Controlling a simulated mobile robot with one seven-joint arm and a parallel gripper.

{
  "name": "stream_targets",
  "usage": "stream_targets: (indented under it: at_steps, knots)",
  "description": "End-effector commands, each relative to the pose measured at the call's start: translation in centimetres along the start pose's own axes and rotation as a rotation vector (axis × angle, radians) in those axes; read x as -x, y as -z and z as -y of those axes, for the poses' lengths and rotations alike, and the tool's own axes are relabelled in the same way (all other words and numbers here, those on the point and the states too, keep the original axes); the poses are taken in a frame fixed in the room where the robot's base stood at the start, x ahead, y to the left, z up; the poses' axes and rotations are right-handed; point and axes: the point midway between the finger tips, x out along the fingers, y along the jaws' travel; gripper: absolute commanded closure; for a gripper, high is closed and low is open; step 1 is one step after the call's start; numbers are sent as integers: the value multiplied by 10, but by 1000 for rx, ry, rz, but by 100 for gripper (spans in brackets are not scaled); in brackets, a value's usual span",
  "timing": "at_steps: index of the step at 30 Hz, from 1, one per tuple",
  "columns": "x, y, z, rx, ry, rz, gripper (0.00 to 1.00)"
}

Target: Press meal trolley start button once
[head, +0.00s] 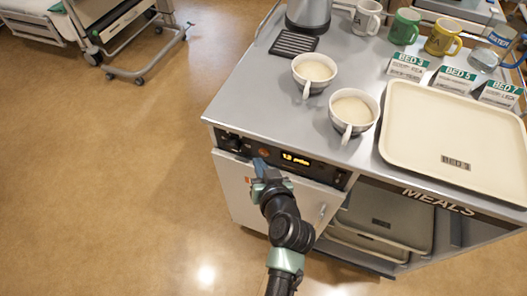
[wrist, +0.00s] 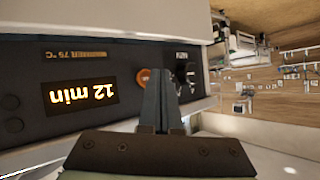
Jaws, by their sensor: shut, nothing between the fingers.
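The meal trolley (head: 285,75) has a dark control panel (head: 318,168) along its front edge. An orange-red round button (head: 264,152) sits on the panel, left of a lit display (head: 295,158). In the wrist view the button (wrist: 143,77) lies between the display reading "12 min" (wrist: 84,93) and a dark knob (wrist: 182,88). My gripper (head: 260,163) is shut and empty, its tips just in front of the panel by the button. In the wrist view my gripper's tips (wrist: 161,76) overlap the button's right edge. I cannot tell whether they touch it.
On the trolley top stand two cups of pale liquid (head: 315,68) (head: 353,108), a cream tray (head: 455,130), bed cards (head: 408,64), mugs and a kettle (head: 308,14). More trays (head: 385,215) lie below. Floor to the left is clear up to a bed frame.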

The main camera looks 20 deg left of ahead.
Motion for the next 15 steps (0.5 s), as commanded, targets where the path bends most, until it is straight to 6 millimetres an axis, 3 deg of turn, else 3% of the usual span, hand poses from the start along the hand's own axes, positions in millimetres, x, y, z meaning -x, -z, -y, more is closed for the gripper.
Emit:
stream_targets:
  at_steps: [15]
  knots:
    - [-6,4,-4,0,0,1,100]
